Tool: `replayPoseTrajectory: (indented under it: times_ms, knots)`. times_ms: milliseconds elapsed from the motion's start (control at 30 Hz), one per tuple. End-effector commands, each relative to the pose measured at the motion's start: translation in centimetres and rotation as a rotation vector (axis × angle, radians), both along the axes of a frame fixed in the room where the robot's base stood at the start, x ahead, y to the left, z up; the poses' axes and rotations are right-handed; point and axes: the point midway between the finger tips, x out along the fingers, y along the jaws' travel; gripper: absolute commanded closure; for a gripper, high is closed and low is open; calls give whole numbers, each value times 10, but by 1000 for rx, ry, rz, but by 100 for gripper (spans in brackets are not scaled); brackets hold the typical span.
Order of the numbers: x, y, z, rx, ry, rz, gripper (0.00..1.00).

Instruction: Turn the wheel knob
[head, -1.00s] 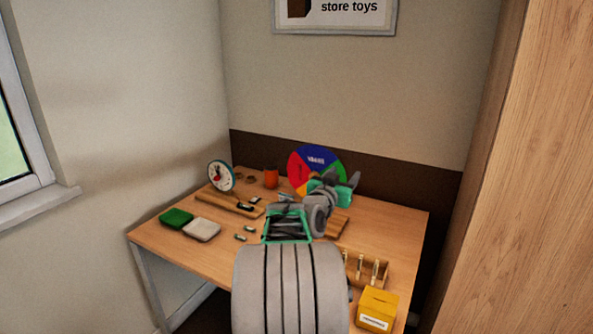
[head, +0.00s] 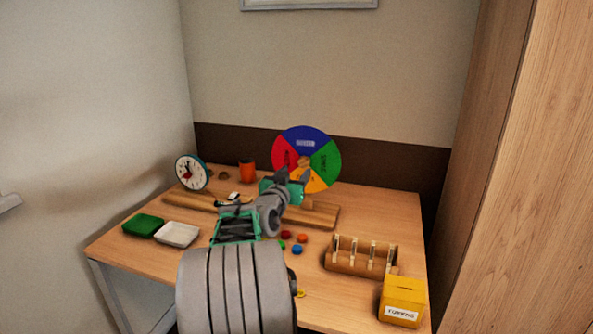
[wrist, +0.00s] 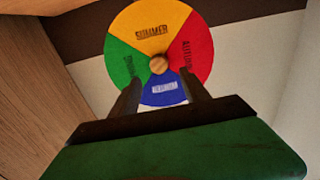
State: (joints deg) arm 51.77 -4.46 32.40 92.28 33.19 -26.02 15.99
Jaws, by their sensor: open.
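The season wheel (head: 327,160) stands upright at the back of the table, with blue at top, green right, yellow bottom and red left in the head view. It shows upside down in the wrist view (wrist: 150,25). Its round wooden knob (wrist: 159,65) is at the centre. My gripper (head: 293,174) is open and empty in front of the wheel. In the wrist view my two dark fingers (wrist: 161,88) point at the wheel, one on each side of its blue sector, with the knob between and beyond their tips. They look apart from the knob.
A clock (head: 191,172) and an orange cup (head: 247,171) stand at the back left. A green box (head: 143,225) and white tray (head: 178,234) are at left. A wooden rack (head: 360,257), yellow box (head: 403,300) and several coloured counters (head: 297,249) lie to the right.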

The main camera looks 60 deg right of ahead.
Motion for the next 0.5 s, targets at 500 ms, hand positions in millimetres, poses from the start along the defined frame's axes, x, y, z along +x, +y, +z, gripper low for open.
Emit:
replayPoseTrajectory:
  times_ms: [500]
  knots:
    - [11, -64, 0, 1, 0, 3, 46]
